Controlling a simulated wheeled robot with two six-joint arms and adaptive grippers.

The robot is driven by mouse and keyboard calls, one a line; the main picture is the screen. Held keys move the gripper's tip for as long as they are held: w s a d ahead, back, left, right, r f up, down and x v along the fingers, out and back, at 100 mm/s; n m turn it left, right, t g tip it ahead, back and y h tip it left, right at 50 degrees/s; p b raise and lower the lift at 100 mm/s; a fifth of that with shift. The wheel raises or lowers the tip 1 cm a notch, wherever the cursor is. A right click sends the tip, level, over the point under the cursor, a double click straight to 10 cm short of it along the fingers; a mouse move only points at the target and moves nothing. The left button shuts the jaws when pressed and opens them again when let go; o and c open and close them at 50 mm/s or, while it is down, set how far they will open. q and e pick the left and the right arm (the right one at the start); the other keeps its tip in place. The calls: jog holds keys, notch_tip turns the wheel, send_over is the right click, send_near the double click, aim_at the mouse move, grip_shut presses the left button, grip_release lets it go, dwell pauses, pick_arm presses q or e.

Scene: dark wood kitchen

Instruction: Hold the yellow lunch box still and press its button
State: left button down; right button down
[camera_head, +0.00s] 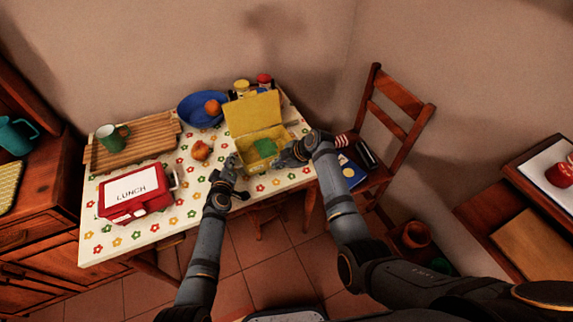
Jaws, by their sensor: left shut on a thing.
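The yellow lunch box (236,119) stands on the table with its lid raised at the back. Something green (265,147) lies inside it. My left gripper (231,165) is at the box's front left corner, shut on its edge. My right gripper (286,157) is at the box's right side, close to or touching it; its fingers are too dark and small to tell open from shut. The button cannot be made out.
The table (110,240) has a flowered cloth. A red lunch box (133,194), an orange-red fruit (201,150), a blue bowl (192,112) and a wooden tray (160,130) with a green mug (110,138) stand left. A chair (398,95) stands right.

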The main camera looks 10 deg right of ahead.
pick_arm(q)
jog(key=shift+s+f, duration=0.1)
jog(key=shift+f, duration=0.1)
pick_arm(e)
jog(key=s, duration=0.1)
jog(key=s+d, duration=0.1)
jog(key=s, duration=0.1)
jog(key=shift+s+f, duration=0.1)
jog(key=shift+s, duration=0.05)
jog(key=v, duration=1)
pick_arm(q)
jog(key=shift+r, duration=0.1)
pick_arm(e)
jog(key=shift+d, duration=0.15)
pick_arm(q)
jog(key=c, duration=1.4)
grip_release()
jog(key=shift+o, duration=0.2)
jog(key=shift+r, duration=0.1)
